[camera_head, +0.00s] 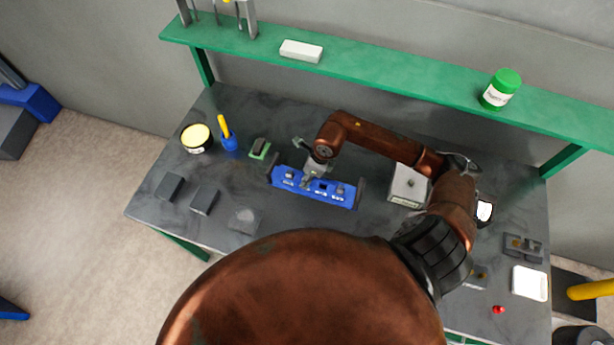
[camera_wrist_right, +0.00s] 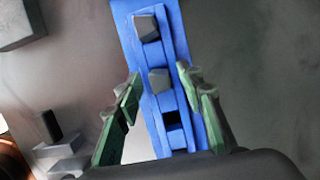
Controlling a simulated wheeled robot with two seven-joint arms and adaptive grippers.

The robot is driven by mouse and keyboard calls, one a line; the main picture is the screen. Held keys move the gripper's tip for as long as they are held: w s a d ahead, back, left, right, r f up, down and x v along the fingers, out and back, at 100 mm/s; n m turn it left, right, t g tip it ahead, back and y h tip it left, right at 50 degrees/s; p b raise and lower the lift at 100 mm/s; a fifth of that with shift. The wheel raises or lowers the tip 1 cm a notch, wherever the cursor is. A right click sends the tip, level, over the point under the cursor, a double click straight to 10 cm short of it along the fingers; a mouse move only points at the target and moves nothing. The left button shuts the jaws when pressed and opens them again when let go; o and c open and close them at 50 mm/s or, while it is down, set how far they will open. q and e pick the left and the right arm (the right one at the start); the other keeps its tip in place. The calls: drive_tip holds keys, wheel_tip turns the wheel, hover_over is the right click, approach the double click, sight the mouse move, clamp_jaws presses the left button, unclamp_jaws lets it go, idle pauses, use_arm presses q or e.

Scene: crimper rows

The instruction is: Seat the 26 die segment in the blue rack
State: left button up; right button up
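The blue rack (camera_head: 340,201) lies near the middle of the grey bench, and it also fills the middle of the right wrist view (camera_wrist_right: 122,18). Grey segments sit in its slots, including an upper one (camera_wrist_right: 147,28) and a middle one (camera_wrist_right: 159,80). A dark, empty-looking slot (camera_wrist_right: 172,117) shows below them. No number is readable, so I cannot tell which segment is 26. My right gripper (camera_head: 307,182) is over the rack. In its wrist view the green fingers (camera_wrist_right: 160,78) are spread on either side of the rack, with nothing visibly clamped. My left gripper is out of view.
A grey-white box (camera_head: 407,187) stands right of the rack. Dark blocks (camera_head: 204,199), a yellow-topped tin (camera_head: 196,138) and a blue holder (camera_head: 229,142) are to the left. A green shelf (camera_head: 400,82) runs along the back. My brown arm hides part of the bench.

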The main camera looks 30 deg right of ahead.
drive_tip(key=v, duration=1.2)
idle(0.4)
